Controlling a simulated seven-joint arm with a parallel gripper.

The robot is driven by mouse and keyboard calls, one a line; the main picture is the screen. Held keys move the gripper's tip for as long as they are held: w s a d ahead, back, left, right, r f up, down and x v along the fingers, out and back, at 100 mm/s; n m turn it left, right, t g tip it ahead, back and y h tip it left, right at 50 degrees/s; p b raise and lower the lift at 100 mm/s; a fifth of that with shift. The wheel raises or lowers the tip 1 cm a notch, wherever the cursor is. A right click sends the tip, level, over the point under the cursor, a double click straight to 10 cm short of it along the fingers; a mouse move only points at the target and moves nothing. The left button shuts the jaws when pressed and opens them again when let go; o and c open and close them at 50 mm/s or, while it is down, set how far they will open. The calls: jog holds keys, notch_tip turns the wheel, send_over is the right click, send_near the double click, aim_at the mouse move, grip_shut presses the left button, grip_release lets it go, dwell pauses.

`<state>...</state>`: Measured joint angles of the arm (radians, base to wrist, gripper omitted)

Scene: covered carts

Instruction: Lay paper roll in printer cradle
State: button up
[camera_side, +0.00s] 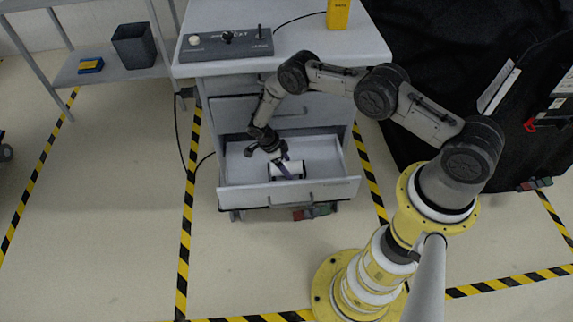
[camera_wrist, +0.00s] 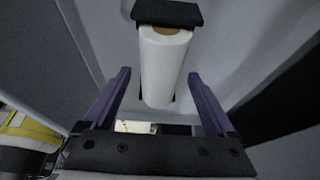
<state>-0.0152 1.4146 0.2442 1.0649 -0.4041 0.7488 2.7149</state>
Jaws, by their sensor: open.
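The white paper roll (camera_wrist: 165,65) with a brown core lies in the open drawer (camera_side: 340,187) of the cart; it also shows in the side view (camera_side: 293,165). Dark end plates, which look like the printer cradle (camera_wrist: 167,13), stand at its ends, and the roll appears to sit between them. How firmly it is seated I cannot tell. My gripper (camera_wrist: 159,76) is open, its two purple fingers apart on either side of the roll's near part, with gaps visible. In the side view my gripper (camera_side: 284,160) reaches down into the drawer and partly hides the roll.
The drawer walls surround my gripper closely. Above is the cart top (camera_side: 365,45) with a grey control box (camera_side: 227,45) and a yellow object (camera_side: 338,14). A side shelf (camera_side: 110,68) holds a dark bin (camera_side: 134,46). A black cover (camera_side: 430,70) hangs at right.

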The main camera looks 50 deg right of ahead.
jog(key=w+a+r+n+t, duration=0.1)
jog(key=a+r+n, duration=0.1)
jog(key=r, duration=0.8)
jog(key=w+a+r+n+y, duration=0.1)
jog(key=r+n, duration=0.1)
jog(key=r, duration=0.8)
jog(key=w+a+r+n+t, duration=0.1)
jog(key=w+a+r+n, duration=0.1)
jog(key=r, duration=0.8)
jog(key=s+r+n+t, duration=0.1)
jog(key=s+r+n, duration=0.25)
jog(key=r, duration=0.45)
jog(key=s+r+n+t, duration=0.1)
jog(key=s+r+n, duration=0.25)
jog(key=r, duration=0.45)
jog(key=s+r+n+t+y, duration=0.1)
jog(key=s+r+n+t, duration=0.1)
jog(key=s+r+n, duration=0.7)
jog(key=s+n+t+y, duration=0.1)
jog(key=s+n, duration=0.4)
jog(key=s, duration=1.1)
jog(key=shift+s+f+t, duration=0.2)
jog(key=shift+f+t, duration=0.05)
jog(key=shift+t, duration=0.65)
jog(key=shift+a, duration=0.1)
